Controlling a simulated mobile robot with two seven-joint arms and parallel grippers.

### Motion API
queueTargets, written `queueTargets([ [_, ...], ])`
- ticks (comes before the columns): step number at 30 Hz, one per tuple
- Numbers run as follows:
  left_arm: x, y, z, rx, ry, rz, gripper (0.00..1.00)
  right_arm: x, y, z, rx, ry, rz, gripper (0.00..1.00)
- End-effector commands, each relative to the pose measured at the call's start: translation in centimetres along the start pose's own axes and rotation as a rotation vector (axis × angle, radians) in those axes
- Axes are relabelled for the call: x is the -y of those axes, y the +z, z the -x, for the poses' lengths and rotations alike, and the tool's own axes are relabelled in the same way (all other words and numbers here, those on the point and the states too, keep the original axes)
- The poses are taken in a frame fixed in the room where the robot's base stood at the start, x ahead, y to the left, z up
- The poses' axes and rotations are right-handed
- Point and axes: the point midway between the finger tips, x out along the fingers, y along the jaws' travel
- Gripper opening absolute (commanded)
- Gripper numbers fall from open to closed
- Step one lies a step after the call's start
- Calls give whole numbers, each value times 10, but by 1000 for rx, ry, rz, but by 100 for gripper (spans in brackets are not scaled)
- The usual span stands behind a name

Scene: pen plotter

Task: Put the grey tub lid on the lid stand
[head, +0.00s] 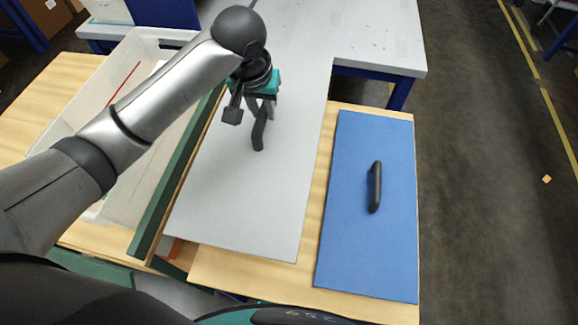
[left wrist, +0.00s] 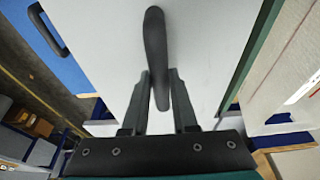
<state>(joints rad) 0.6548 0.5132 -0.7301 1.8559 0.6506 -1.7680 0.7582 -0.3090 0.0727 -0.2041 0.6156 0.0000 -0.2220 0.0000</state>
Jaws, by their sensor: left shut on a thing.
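The grey tub lid (head: 235,195) is a flat light grey panel with a dark bar handle (head: 259,135). My left gripper (head: 261,110) is shut on that handle, near its far end. The left wrist view shows the handle (left wrist: 155,40) between the two fingers and the grey lid (left wrist: 105,35) behind it. The lid spans the gap between wooden surfaces; I cannot tell whether it touches them. A green upright board (head: 175,180) with a wood edge runs along its left side; I cannot tell whether this is the lid stand. My right gripper is not in view.
A blue lid (head: 345,235) with a dark handle lies on the wooden table (head: 240,280) to the right. A white tub (head: 115,75) stands at the left, partly behind my arm. A white table (head: 385,35) is at the back. The grey floor (head: 480,180) is open at right.

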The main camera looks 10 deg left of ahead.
Motion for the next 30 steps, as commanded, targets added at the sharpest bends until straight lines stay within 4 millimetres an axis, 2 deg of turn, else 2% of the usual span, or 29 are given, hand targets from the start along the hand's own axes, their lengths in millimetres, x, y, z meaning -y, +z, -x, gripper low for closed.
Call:
queueTargets([
  [9,1,25,-82,5,-4,-1,0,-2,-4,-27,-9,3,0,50],
  [15,1,36,-127,3,-2,-1,0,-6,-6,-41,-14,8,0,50],
  [18,0,40,-139,2,-1,-1,0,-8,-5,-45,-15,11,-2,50],
  [25,0,44,-154,1,-1,-1,0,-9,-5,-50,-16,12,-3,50],
  [30,0,52,-180,2,-3,-1,0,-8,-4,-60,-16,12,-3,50],
])
